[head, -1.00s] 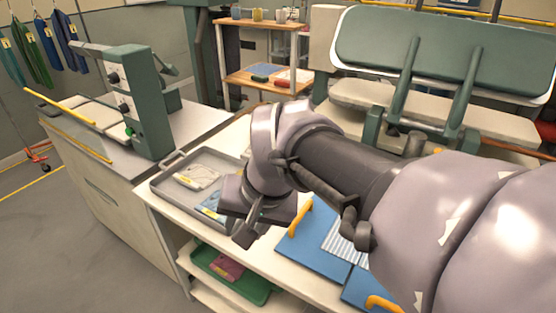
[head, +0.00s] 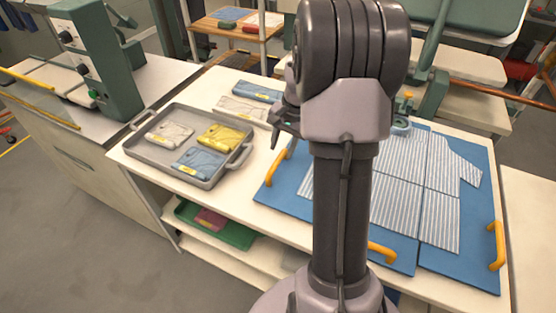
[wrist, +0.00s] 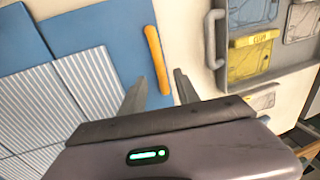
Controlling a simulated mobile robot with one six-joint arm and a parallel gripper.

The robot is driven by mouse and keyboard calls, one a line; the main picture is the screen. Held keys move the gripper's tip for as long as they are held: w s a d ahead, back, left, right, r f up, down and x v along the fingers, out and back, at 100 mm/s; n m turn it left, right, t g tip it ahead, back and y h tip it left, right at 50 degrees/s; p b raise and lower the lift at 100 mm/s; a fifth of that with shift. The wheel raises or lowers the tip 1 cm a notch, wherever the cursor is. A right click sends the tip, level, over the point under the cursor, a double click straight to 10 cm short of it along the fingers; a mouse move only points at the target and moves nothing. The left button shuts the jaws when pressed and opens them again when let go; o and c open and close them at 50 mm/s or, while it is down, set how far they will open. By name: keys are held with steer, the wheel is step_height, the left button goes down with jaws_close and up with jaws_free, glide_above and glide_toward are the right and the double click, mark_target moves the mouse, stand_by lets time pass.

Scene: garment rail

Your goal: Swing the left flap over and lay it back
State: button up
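The blue folding board lies flat on the white table with a grey-white striped shirt (head: 400,205) spread over it. Its left flap (head: 267,194) lies flat, with part of the shirt on it and a yellow-orange handle (head: 276,168) at its outer edge. The wrist view shows the flap (wrist: 95,30) and its handle (wrist: 155,55). My gripper (wrist: 160,76) is open and empty; the near end of the handle shows between its fingers. I cannot tell how high it is above the handle. In the head view my arm hides the middle-left of the board.
A grey tray (head: 133,146) with several folded garments stands left of the board. Two folded garments lie behind it. Other orange handles sit at the board's front (head: 382,252) and right edge (head: 497,246). A green press (head: 437,70) stands behind.

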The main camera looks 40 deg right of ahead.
mark_target(279, 159)
steer(key=f, duration=0.2)
steer(key=w+f+b, duration=0.1)
steer(key=f, duration=0.1)
steer(key=shift+a+f, duration=0.2)
steer(key=shift+f, duration=0.1)
jaws_close()
steer(key=shift+s, duration=0.1)
stand_by(1.0)
